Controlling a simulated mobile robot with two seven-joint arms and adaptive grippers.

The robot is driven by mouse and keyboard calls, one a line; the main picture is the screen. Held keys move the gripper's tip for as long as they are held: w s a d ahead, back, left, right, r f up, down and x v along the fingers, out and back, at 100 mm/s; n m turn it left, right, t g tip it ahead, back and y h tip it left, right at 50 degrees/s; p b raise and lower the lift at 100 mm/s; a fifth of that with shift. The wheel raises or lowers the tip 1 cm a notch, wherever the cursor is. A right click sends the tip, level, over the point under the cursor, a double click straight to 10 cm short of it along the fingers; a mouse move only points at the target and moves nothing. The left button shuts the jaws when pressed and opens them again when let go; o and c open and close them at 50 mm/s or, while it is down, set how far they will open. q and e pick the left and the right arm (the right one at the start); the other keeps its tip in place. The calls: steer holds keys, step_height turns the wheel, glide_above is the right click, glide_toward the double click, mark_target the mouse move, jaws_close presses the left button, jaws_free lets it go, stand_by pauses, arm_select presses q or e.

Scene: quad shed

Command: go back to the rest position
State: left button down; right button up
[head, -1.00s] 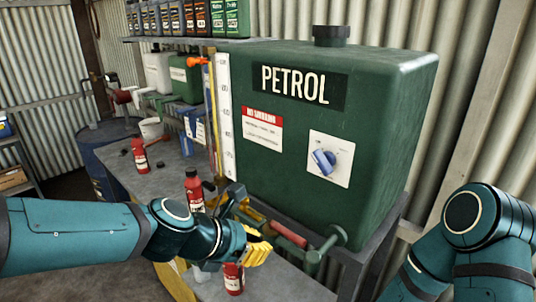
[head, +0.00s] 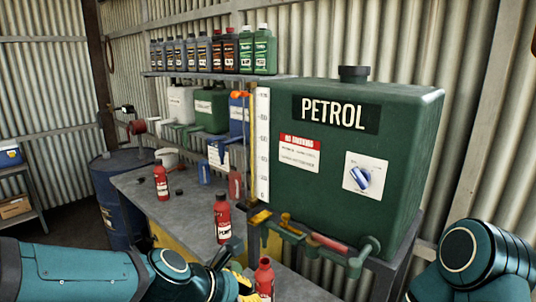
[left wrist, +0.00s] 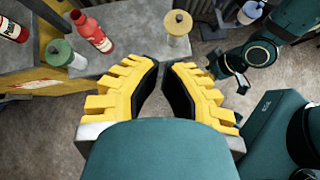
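My left gripper (head: 246,287) is low in the head view, partly cut off by the lower edge. In the left wrist view its yellow fingers (left wrist: 161,66) stand a little apart with nothing between the black pads. A red bottle (head: 264,278) stands close beside it in the head view. The left wrist view shows a red bottle (left wrist: 97,34) on the bench, clear of the fingers. My right arm shows at the right of the head view, its gripper out of frame. In the left wrist view my right gripper (left wrist: 226,80) appears small, its fingers spread and empty.
The green petrol tank (head: 340,215) stands at the back right, with a tap and pipe in front. The grey bench (head: 190,215) holds red bottles (head: 222,218) (head: 161,183). A blue drum (head: 110,215) stands left. Jars with yellow (left wrist: 178,22) and green lids (left wrist: 60,50) stand near my left fingers.

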arm_select(q)
steer(key=s+a+f+m+g+y+b, duration=0.1)
steer(key=f+m, duration=0.6)
steer(key=f, duration=0.7)
steer(key=s+a+f+m+g+y+b, duration=0.1)
steer(key=s+f+m+b, duration=0.3)
steer(key=f, duration=1.1)
steer(key=s+a+f+m+g+y+b, duration=0.1)
steer(key=s+a+f+m+b, duration=0.2)
steer(key=f+m, duration=0.8)
step_height(320, 180, down, 4)
steer(key=shift+a+f+g+b, duration=0.15)
steer(key=shift+g+b, duration=0.25)
steer(key=shift+b, duration=0.65)
arm_select(e)
step_height(320, 180, down, 12)
